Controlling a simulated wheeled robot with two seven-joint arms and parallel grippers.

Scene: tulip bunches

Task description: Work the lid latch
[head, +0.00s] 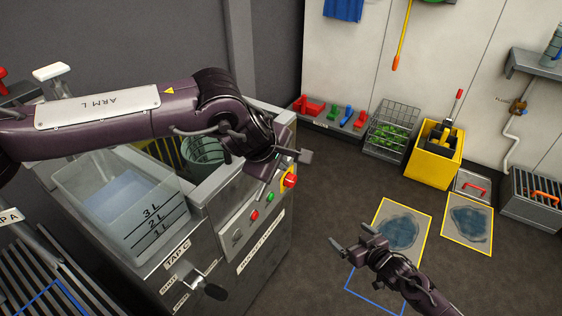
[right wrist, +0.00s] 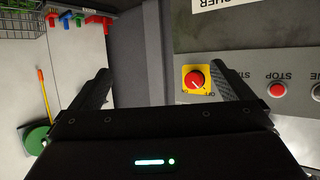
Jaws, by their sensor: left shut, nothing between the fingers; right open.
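The grey machine (head: 262,222) stands at the left in the head view. I cannot pick out a lid latch on it; my left arm covers part of its top. Its front has a red knob on a yellow plate (head: 290,181), a green button (head: 270,197) and a red button (head: 255,215). My left gripper (head: 294,157) is shut and empty, over the machine's right end by the knob. My right gripper (head: 350,240) is open and empty, out over the floor.
A clear tank (head: 125,205) with litre marks sits at the machine's left, above a tap lever (head: 207,287). A wire basket (head: 392,130), a yellow bin (head: 434,152) and a grey crate (head: 532,200) line the wall. Framed floor mats (head: 468,222) lie at the right.

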